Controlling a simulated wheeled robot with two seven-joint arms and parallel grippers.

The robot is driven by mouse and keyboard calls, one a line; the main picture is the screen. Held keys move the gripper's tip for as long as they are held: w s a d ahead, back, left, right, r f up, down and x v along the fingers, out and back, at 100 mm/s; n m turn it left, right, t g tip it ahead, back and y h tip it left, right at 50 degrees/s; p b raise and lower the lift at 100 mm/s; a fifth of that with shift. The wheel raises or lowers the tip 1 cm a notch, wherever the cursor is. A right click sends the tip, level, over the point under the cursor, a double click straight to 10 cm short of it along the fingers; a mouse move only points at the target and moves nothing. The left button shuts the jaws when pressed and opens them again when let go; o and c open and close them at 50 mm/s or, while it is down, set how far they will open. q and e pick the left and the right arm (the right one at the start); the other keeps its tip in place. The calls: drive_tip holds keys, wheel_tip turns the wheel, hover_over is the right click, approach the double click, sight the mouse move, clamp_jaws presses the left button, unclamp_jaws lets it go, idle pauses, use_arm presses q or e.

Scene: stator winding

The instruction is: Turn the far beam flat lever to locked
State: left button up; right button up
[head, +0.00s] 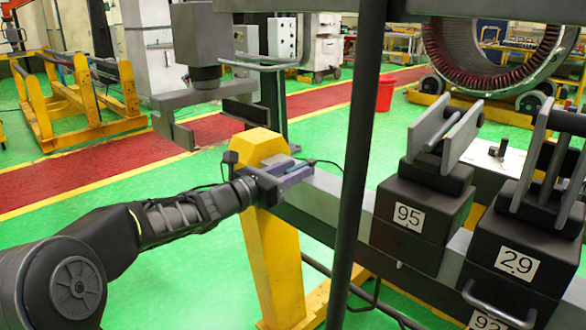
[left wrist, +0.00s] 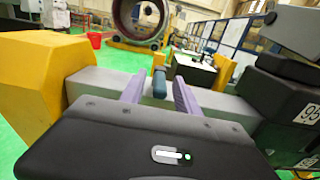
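The grey beam (head: 325,212) runs from the yellow post (head: 272,250) to the right, beneath the numbered blocks. My left gripper (head: 287,169) is at the beam's far left end, beside the top of the post. In the left wrist view its two purple fingers (left wrist: 157,88) are apart. A short dark blue-grey lever handle (left wrist: 160,82) stands between them at the beam (left wrist: 95,80), with a visible gap on each side. The lever's lower part is hidden behind the gripper body, and its locked state cannot be told. My right gripper is not in view.
Dark blocks marked 95 (head: 424,215) and 29 (head: 520,262) carry clamp plates on the beam's right part. A thin dark upright pole (head: 362,150) stands right of my left gripper. A grey clamp head (head: 200,75) hangs behind. A stator ring (head: 490,75) stands at the back.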

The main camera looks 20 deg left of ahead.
use_arm(q)
clamp_jaws()
idle(0.5)
idle(1.0)
